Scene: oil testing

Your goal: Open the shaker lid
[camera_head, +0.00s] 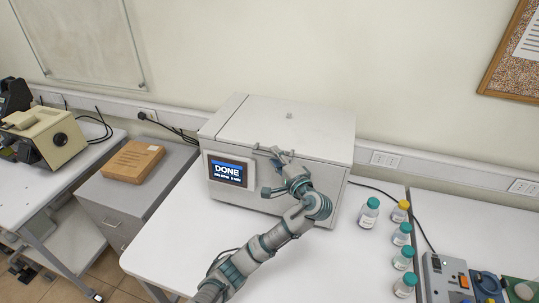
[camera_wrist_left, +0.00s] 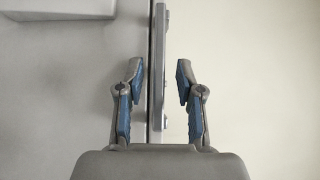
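The shaker (camera_head: 337,182) is a large grey-white box on the white table. Its lid (camera_head: 315,126) lies flat and closed on top. The display (camera_head: 228,171) on its front reads DONE. My left gripper (camera_head: 272,156) is at the front edge of the lid, by the handle. In the left wrist view, the handle bar (camera_wrist_left: 159,45) runs between the open fingers of the left gripper (camera_wrist_left: 160,78). My right gripper is not in view.
Several capped bottles (camera_head: 369,213) stand right of the shaker. A grey device with switches (camera_head: 447,278) is at the right edge. A brown box (camera_head: 133,161) lies on the cabinet at left. The table front left of my arm is clear.

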